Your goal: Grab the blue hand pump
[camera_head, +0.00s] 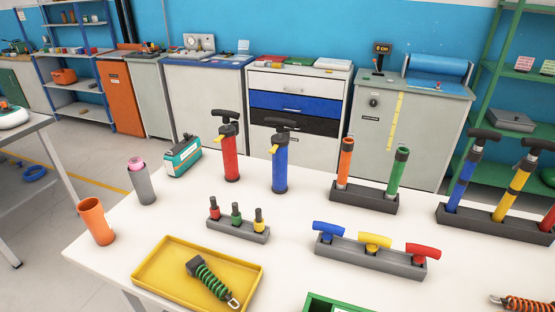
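A blue hand pump (280,165) with a black T-shaped handle and a small yellow part near its top stands upright on the white table (300,215), toward its far edge. A red hand pump (230,152) of the same kind stands upright just left of it, a small gap apart. Another blue pump (463,180) stands in a dark grey holder (490,222) at the right, beside a yellow pump (513,190) and a partly visible red one. Neither of my grippers is in view.
Between the blue pump and the table's front are a small holder (237,229) with several coloured pieces and a yellow tray (165,292) with a coiled hose. Right stand a holder (364,197) with orange and green tubes and a rack (371,255) of coloured handles. A teal box (182,158) stands left.

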